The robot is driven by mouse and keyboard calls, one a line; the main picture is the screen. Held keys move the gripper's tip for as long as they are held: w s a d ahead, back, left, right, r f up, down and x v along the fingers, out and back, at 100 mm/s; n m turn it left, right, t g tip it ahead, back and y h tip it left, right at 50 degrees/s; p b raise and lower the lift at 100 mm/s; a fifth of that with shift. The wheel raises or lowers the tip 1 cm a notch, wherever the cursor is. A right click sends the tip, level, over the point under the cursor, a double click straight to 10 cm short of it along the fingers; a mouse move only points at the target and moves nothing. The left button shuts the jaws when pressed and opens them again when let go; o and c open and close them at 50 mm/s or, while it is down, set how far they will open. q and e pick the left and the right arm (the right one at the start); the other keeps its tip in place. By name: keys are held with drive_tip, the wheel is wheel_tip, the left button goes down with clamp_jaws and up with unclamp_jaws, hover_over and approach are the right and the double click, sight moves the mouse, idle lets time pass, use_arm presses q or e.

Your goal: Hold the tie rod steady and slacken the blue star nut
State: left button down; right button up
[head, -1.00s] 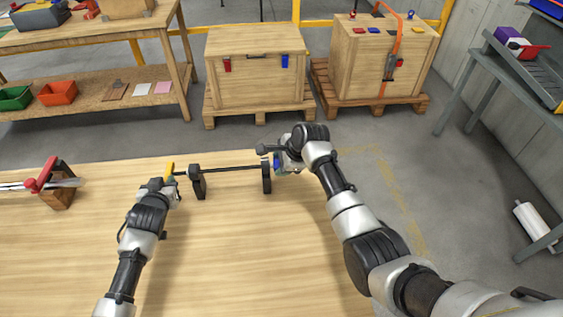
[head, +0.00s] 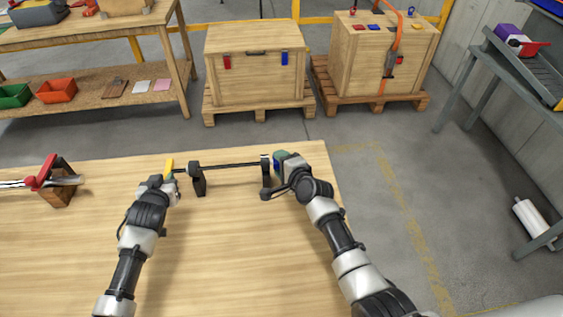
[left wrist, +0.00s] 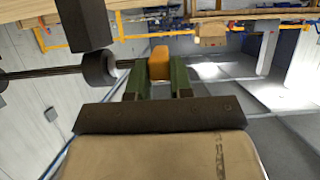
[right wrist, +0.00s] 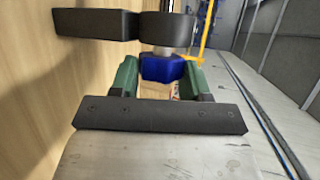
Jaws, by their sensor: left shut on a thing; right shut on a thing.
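The dark tie rod (head: 232,166) runs level between two black uprights, the left one (head: 199,182) and the right one (head: 266,178). A yellow-orange piece (head: 169,165) is at the rod's left end; it also shows in the left wrist view (left wrist: 159,62). My left gripper (left wrist: 160,78) is shut on this yellow piece, between green finger pads. The blue star nut (right wrist: 161,68) is at the rod's right end, just outside the right upright. My right gripper (right wrist: 159,80) is shut on it; the fingers partly hide the nut in the head view (head: 277,165).
A red-handled tool on a wooden block (head: 58,185) stands at the bench's left. The wooden bench top (head: 230,250) is clear in front of the rod. Wooden crates (head: 254,75) stand on pallets beyond the bench.

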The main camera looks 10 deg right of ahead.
drive_tip(key=shift+w+a+r+n+t+y, duration=0.1)
drive_tip(key=shift+a+n+t+y, duration=0.1)
drive_tip(key=shift+t, duration=0.35)
drive_tip(key=shift+a+n+t+y, duration=0.1)
drive_tip(key=shift+n+t+y, duration=0.1)
drive_tip(key=shift+t, duration=0.35)
drive_tip(key=shift+d+f+t, duration=0.2)
drive_tip(key=shift+f+t, duration=0.1)
drive_tip(key=shift+t, duration=0.3)
drive_tip(key=shift+d+f+n+t+y, duration=0.1)
drive_tip(key=shift+f+n+t+y, duration=0.15)
drive_tip(key=shift+n+t+y, duration=0.95)
drive_tip(key=shift+t+h, duration=0.3)
drive_tip(key=shift+f, duration=0.1)
drive_tip(key=o, duration=0.9)
